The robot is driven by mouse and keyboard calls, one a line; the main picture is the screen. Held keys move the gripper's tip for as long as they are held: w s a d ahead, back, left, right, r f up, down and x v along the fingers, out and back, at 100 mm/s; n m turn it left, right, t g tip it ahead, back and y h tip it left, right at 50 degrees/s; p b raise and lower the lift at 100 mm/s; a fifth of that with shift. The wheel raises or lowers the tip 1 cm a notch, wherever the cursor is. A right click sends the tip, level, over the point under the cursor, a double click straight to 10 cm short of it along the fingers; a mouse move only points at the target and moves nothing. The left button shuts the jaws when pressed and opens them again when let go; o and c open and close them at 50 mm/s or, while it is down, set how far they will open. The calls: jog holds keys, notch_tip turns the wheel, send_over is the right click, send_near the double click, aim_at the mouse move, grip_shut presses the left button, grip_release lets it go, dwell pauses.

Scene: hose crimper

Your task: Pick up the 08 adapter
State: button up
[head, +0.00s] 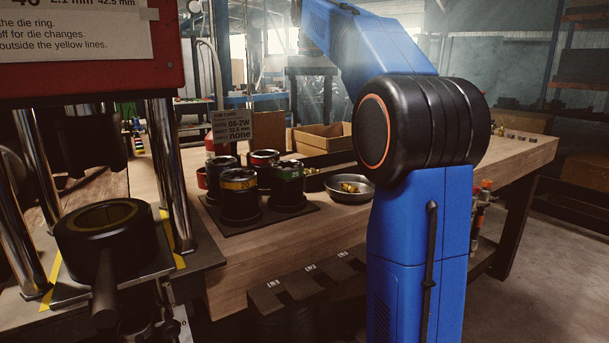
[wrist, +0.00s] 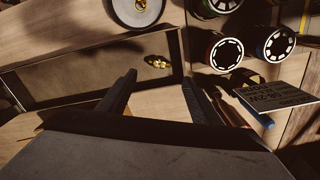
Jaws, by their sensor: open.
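I cannot pick out the 08 adapter for certain. Several dark blocks (head: 305,282) with small white labels sit along the bench's front edge in the head view; their labels are too small to read surely. My gripper (wrist: 158,80) shows in the wrist view with its two dark fingers apart and nothing between them. It is above a dark rectangular tray (wrist: 60,80) in which small brass pieces (wrist: 158,62) lie near the far right corner. In the head view my blue arm hides the gripper.
Black cylinders with coloured bands (head: 240,197) stand on a dark mat (head: 300,217). A metal bowl (head: 350,195) with brass pieces is right of them. A job card (head: 233,128) stands behind, also seen in the wrist view (wrist: 275,93). The crimper press (head: 108,235) is at left.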

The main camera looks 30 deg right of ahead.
send_over(310, 171)
jog(key=f, duration=0.8)
jog(key=shift+s+f, duration=0.2)
jog(key=shift+f, duration=0.1)
jog(key=shift+w+f, duration=0.2)
jog(key=shift+f, duration=2.5)
jog(key=c, duration=0.9)
jog(key=shift+r, duration=0.15)
